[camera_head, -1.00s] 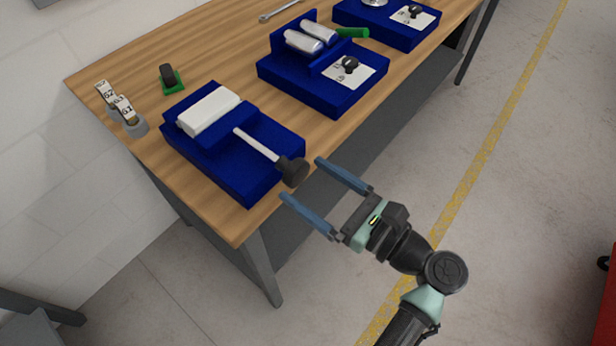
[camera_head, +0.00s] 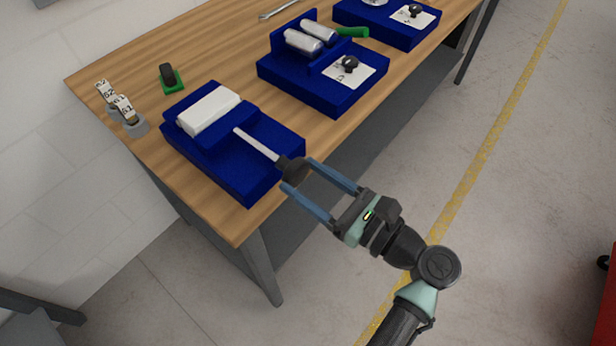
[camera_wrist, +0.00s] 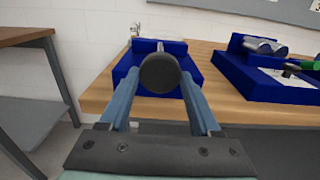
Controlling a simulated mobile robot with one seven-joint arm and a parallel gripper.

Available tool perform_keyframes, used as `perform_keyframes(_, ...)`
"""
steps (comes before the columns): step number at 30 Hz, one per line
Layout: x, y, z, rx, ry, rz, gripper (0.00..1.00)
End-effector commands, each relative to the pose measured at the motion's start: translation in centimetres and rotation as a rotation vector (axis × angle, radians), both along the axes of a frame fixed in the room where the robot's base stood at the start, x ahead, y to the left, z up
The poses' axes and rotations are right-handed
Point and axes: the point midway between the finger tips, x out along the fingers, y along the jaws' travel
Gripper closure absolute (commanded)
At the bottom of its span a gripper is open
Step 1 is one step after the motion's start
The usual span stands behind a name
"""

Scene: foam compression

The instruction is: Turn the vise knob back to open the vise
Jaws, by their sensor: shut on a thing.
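The blue vise (camera_head: 232,160) sits at the front-left corner of the wooden bench, with a white foam block (camera_head: 208,110) lying between its raised back and its blue jaw plate. A pale screw (camera_head: 257,143) runs from the plate to the dark round knob (camera_head: 291,170) at the bench's front edge. My gripper (camera_head: 296,173) has its two blue fingers on either side of the knob, shut on it. In the wrist view the knob (camera_wrist: 160,74) shows face-on between the fingertips and hides most of the screw.
A second blue fixture (camera_head: 325,91) with silver rollers and a dial stands to the right, and a third (camera_head: 390,24) beyond it. Labelled weights (camera_head: 122,108) and a small green-based item (camera_head: 171,80) lie at the left. Floor in front of the bench (camera_head: 500,230) is clear.

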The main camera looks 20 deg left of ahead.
Motion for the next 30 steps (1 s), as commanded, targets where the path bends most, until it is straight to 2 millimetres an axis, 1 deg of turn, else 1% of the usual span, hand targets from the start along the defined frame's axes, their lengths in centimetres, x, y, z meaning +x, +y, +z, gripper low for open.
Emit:
perform_keyframes(5,-0.01,-0.02,0.03,-0.009,-0.025,0.0,0.92)
perform_keyframes(11,0.01,-0.07,0.08,-0.042,-0.117,0.0,0.92)
perform_keyframes(17,0.04,-0.1,0.07,-0.097,-0.271,-0.001,0.92)
perform_keyframes(30,0.12,-0.1,-0.06,-0.241,-0.665,0.0,0.92)
